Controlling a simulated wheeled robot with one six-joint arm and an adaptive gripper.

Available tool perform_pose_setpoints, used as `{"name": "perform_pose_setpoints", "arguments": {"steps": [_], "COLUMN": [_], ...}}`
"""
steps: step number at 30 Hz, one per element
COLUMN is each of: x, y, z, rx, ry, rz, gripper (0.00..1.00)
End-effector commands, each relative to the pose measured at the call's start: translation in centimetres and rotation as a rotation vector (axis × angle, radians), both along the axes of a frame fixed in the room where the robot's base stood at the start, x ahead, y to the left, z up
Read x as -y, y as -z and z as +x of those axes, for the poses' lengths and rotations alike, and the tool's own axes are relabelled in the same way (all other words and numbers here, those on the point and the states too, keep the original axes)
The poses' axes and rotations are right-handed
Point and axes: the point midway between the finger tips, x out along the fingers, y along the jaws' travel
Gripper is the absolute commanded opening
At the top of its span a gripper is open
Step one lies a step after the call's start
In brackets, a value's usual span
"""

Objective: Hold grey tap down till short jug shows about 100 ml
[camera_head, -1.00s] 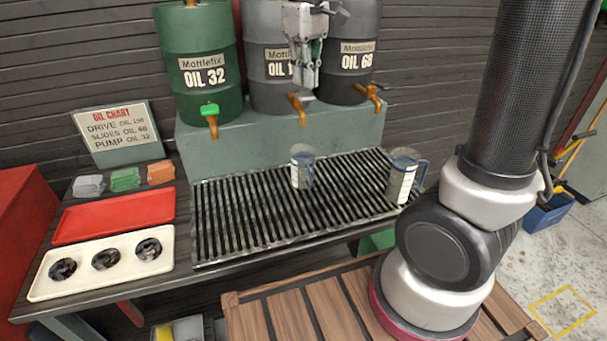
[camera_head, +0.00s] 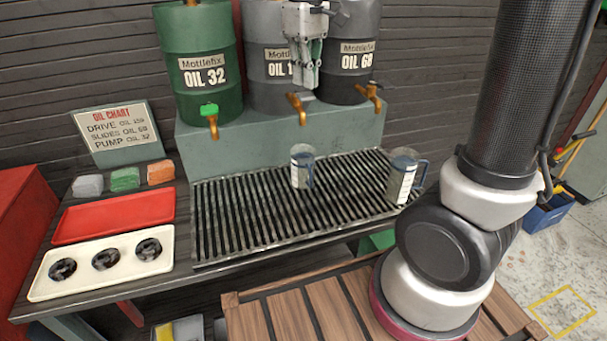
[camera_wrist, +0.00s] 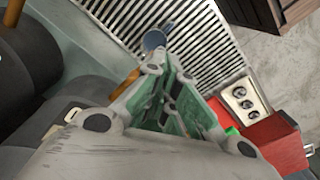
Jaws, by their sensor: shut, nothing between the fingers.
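The grey barrel (camera_head: 258,75) stands in the middle of three, with an orange-brown tap (camera_head: 296,105) at its front. My gripper (camera_head: 304,86) is shut and empty in front of this barrel, its tips close to the top of the tap; I cannot tell whether they touch. The tap's handle is hidden by the gripper. The short jug (camera_head: 301,172) stands upright on the grating below that tap, and it also shows in the wrist view (camera_wrist: 153,41). No stream of oil is visible. The jug's level is too small to read.
A taller jug (camera_head: 401,182) stands on the right of the grating (camera_head: 250,225). The green barrel (camera_head: 201,45) and dark barrel (camera_head: 345,85) flank the grey one. A red tray (camera_head: 110,218), a cream tray (camera_head: 50,290) and an oil chart (camera_head: 115,130) are at left.

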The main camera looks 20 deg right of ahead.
Motion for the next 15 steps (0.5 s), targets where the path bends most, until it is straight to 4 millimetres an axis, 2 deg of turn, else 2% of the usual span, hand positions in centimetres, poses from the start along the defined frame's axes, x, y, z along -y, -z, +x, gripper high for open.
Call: {"name": "perform_pose_setpoints", "arguments": {"steps": [15], "x": [0.0], "y": [1.5], "z": [0.0], "rx": [-0.001], "ry": [0.000], "rz": [0.000], "gripper": [0.00]}}
